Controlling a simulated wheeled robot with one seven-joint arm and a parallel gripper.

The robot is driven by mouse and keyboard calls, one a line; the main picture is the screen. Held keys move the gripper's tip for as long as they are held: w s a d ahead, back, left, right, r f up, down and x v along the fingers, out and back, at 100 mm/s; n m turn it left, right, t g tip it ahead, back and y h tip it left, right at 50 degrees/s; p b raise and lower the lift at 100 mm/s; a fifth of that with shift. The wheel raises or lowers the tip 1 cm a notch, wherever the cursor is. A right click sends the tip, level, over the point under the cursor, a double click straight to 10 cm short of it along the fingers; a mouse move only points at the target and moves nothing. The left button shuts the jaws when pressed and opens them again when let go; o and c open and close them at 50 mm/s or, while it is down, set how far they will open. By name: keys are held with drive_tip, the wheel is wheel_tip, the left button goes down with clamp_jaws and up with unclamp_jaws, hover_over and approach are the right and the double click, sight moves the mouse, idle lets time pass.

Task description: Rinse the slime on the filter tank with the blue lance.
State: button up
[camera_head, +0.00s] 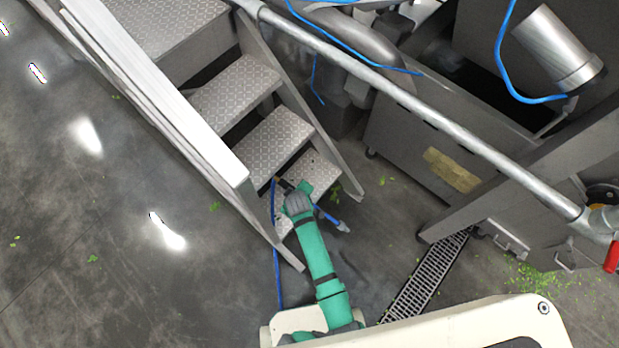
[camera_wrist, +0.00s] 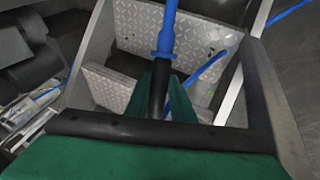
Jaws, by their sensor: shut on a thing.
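The blue lance (camera_head: 327,216) is in my gripper (camera_head: 298,190), over the lowest steps of the metal stairs; its grey nozzle end points to the lower right in the head view. In the wrist view the green fingers are shut around its black grip (camera_wrist: 158,92), with a blue part and collar (camera_wrist: 165,50) beyond. The grey filter tank (camera_head: 405,130) stands right of the stairs. A yellowish patch, seemingly the slime (camera_head: 452,170), is on its near side. The nozzle is apart from the tank, left of and below the patch in the picture.
Diamond-plate stairs (camera_head: 238,92) with a pale side rail stand at left. A blue hose (camera_head: 278,275) hangs beside my arm. A metal pipe (camera_head: 430,113) crosses above the tank. A floor drain grate (camera_head: 425,278) lies below the tank. Wet floor with green scraps is open at left.

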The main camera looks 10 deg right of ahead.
drive_tip(key=w+d+n+t+y, duration=0.2)
drive_tip(key=w+d+n+t, duration=0.2)
drive_tip(key=d+n, duration=0.4)
drive_tip(key=shift+w+d+f+t, duration=0.4)
drive_tip(key=shift+w+d, duration=0.2)
drive_tip(key=shift+d, duration=1.4)
clamp_jaws()
drive_tip(key=shift+s+d+r, duration=0.1)
drive_tip(key=shift+s, duration=0.05)
drive_tip(key=shift+s+d+r, duration=0.75)
drive_tip(key=shift+s+d, duration=0.1)
drive_tip(key=shift+s, duration=0.2)
